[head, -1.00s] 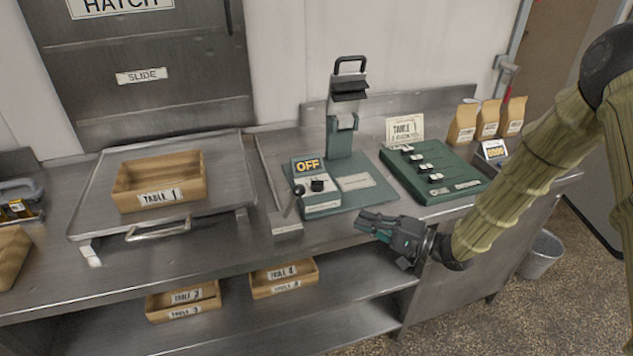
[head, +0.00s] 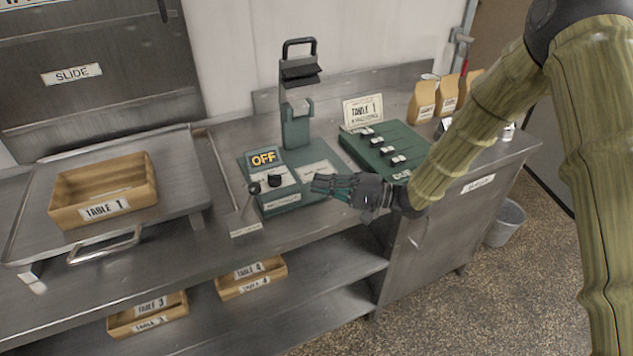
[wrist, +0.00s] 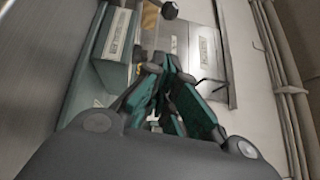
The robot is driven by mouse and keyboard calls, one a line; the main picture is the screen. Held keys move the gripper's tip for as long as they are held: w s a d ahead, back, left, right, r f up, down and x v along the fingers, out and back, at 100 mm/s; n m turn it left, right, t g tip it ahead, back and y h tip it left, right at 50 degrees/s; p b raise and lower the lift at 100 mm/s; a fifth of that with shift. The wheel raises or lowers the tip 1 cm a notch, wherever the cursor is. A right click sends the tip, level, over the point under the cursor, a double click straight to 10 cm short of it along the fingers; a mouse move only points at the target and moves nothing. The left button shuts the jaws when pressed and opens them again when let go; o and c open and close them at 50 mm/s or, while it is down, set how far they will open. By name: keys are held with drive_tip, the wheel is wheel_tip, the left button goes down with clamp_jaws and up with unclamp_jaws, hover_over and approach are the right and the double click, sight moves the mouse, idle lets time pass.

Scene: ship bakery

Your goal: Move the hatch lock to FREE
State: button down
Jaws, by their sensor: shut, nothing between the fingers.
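A lever with a black ball knob (head: 254,188) stands on a small labelled plate (head: 245,230) on the counter, left of the green machine. It appears to be the hatch lock; its label is too small to read. The knob also shows at the top of the wrist view (wrist: 169,10). The lever's rod leans, with the knob up and to the right of the plate. My gripper (head: 315,186) is shut and empty, over the right front of the green machine. It points left toward the knob, apart from it. The shut fingers (wrist: 168,68) show in the wrist view.
The green machine (head: 290,135) has an OFF display (head: 264,158) and a black knob (head: 275,181) close to the lever. A green slider panel (head: 420,145) stands right. The TABLE 1 box (head: 140,190) sits on a tray (head: 185,205) below the SLIDE hatch (head: 120,110).

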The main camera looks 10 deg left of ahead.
drive_tip(key=a, duration=0.2)
drive_tip(key=a+p, duration=0.1)
drive_tip(key=a, duration=0.1)
drive_tip(key=a+p, duration=0.1)
drive_tip(key=a, duration=0.2)
drive_tip(key=shift+w+r, duration=0.1)
drive_tip(key=shift+r, duration=0.3)
drive_tip(key=s+a, duration=0.1)
drive_tip(key=a+p, duration=0.1)
drive_tip(key=shift+s+a+r, duration=0.1)
drive_tip(key=shift+s+a, duration=0.25)
drive_tip(key=shift+s+a+p, duration=0.4)
drive_tip(key=shift+s+a, duration=0.05)
drive_tip(key=shift+a, duration=0.05)
drive_tip(key=shift+r, duration=0.15)
